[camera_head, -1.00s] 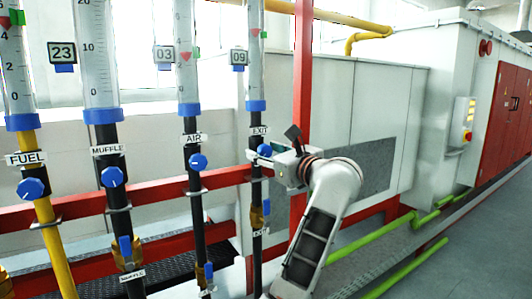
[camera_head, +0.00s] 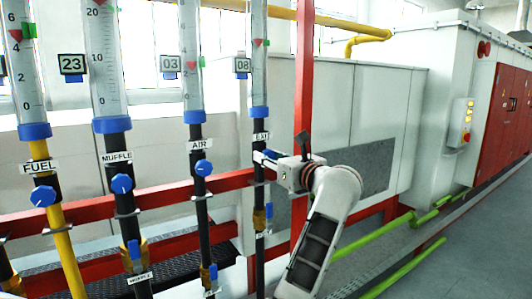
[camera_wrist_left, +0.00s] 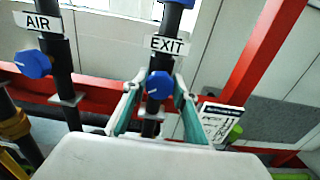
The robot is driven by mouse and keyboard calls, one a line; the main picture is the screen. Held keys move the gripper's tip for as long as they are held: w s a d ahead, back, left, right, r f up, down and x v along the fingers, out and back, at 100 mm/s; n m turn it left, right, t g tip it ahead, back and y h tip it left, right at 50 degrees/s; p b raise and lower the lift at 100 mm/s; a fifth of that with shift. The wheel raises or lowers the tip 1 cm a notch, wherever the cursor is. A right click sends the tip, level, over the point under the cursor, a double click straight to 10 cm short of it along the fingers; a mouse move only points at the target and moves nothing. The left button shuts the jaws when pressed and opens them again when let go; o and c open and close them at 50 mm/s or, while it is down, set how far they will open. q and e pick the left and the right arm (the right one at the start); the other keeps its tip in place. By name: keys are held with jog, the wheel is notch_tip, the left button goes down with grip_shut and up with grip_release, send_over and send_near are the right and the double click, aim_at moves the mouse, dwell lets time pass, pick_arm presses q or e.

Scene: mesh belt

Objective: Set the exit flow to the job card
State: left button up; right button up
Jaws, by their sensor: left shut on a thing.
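The exit line's blue knob (camera_wrist_left: 158,86) sits below the EXIT label (camera_wrist_left: 167,44) on a black pipe. My left gripper (camera_wrist_left: 157,90) has one finger on each side of this knob and is shut on it. In the head view my left gripper (camera_head: 271,158) reaches the pipe from the right and partly hides the knob. Above it stands the clear exit flow tube (camera_head: 259,60) with a red pointer and a green marker near its top. The exit number plate (camera_head: 242,68) reads 08. A white card (camera_wrist_left: 221,122) hangs right of the gripper, its print too small to read.
The air knob (camera_head: 203,168), muffle knob (camera_head: 121,184) and fuel knob (camera_head: 43,196) sit on pipes to the left. A red rail (camera_head: 160,196) runs behind the pipes and a red post (camera_head: 304,80) stands right of the exit line.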

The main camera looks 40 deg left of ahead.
pick_arm(q)
jog(key=shift+r+m+p, duration=0.45)
jog(key=shift+m+p, duration=0.35)
jog(key=shift+p, duration=0.1)
jog(key=shift+m+p, duration=0.4)
jog(key=shift+p, duration=0.1)
jog(key=m+p, duration=0.2)
jog(key=p, duration=0.1)
jog(key=shift+f+m, duration=0.2)
jog(key=shift+m, duration=0.2)
jog(key=shift+f+m+p, duration=0.1)
jog(key=shift+m+p, duration=0.4)
jog(key=shift+p, duration=0.05)
jog(key=shift+f+m, duration=0.1)
jog(key=shift+m, duration=0.2)
pick_arm(e)
notch_tip(320, 180, up, 7)
jog(key=a, duration=0.1)
jog(key=shift+a+r+y, duration=0.15)
jog(key=shift+a+y, duration=0.1)
jog(key=shift+y, duration=0.05)
pick_arm(q)
jog(key=o, duration=1.1)
pick_arm(e)
jog(key=shift+f, duration=0.25)
